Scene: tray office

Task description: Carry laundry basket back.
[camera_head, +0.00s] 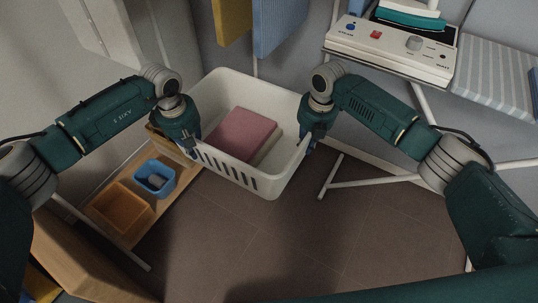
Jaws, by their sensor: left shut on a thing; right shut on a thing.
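The white laundry basket (288,178) is in the middle of the head view, with slots in its near wall. A folded pink cloth (243,133) lies inside, with a pale cloth (268,149) partly under it. My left gripper (196,150) is shut on the basket's left side at the rim. My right gripper (308,146) is shut on the basket's right side at the rim. The fingertips are mostly hidden behind the gripper bodies. The basket looks roughly level; I cannot tell whether it touches anything below.
A wooden shelf (127,228) at left holds an orange bin (121,212) and a blue bin (154,178). An ironing board (490,75) with a white appliance (392,48) stands back right, its white legs (375,181) reaching right of the basket. Brown tiled floor (300,235) is open in front.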

